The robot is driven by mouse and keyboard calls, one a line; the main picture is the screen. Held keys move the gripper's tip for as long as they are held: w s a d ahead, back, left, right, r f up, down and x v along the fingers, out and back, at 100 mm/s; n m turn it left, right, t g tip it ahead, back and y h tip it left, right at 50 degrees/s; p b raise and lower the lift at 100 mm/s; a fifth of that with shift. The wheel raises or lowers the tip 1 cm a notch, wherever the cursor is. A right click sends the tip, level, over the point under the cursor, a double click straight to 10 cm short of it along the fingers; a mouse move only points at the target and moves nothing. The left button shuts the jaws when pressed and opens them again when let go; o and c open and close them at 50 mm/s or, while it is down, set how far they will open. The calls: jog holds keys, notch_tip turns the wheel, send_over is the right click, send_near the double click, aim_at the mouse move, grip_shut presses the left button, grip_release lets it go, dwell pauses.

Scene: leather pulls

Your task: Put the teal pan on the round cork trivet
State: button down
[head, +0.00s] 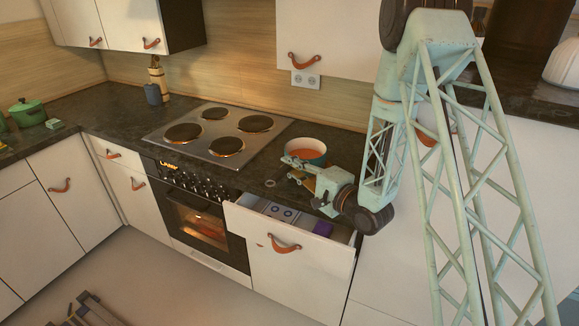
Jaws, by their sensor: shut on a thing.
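A tan-yellow patch (304,182) shows just below my gripper. I cannot tell whether it is the round cork trivet or part of the gripper, and no other trivet is clear. I cannot tell whether the pan touches the counter.
The hob (220,134) has several dark plates. Below the counter, an open drawer (285,240) sticks out, holding a purple item (323,228) and a pale item with rings. A green lidded pot (27,113) stands far left. The counter front left of my gripper is mostly clear.

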jog(key=c, duration=2.7)
grip_release()
jog(key=shift+f, duration=0.1)
jog(key=shift+s+d, duration=0.1)
jog(key=shift+b+v, duration=1.4)
jog(key=shift+v, duration=4.45)
